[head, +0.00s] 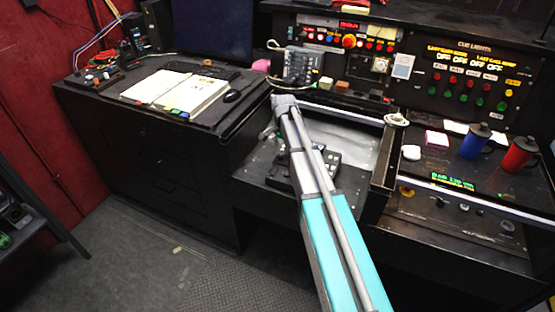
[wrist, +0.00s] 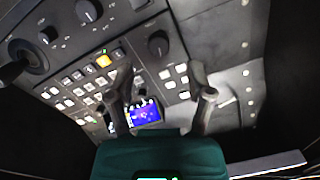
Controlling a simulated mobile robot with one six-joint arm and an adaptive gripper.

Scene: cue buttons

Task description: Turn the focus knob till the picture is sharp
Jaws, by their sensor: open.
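A dark control panel (wrist: 215,30) fills much of the wrist view. It carries a black knob (wrist: 158,44) ahead of my fingers, two more dark knobs at upper left (wrist: 88,11) and (wrist: 48,35), and a joystick (wrist: 14,72). I cannot tell which knob sets focus. A small blue screen (wrist: 146,113) shows between my fingers; its picture is too small to judge for sharpness. My gripper (wrist: 160,78) is open, with nothing between its fingers. In the head view, my gripper (head: 278,122) is over the recessed desk section, where a black control unit (head: 326,160) is partly hidden by my arm.
Rows of small buttons (wrist: 80,85), one lit orange, lie left of the fingers. In the head view, an open book (head: 185,92) and mouse (head: 232,96) lie on the left desk. Blue (head: 474,143) and red (head: 518,156) mugs stand at right.

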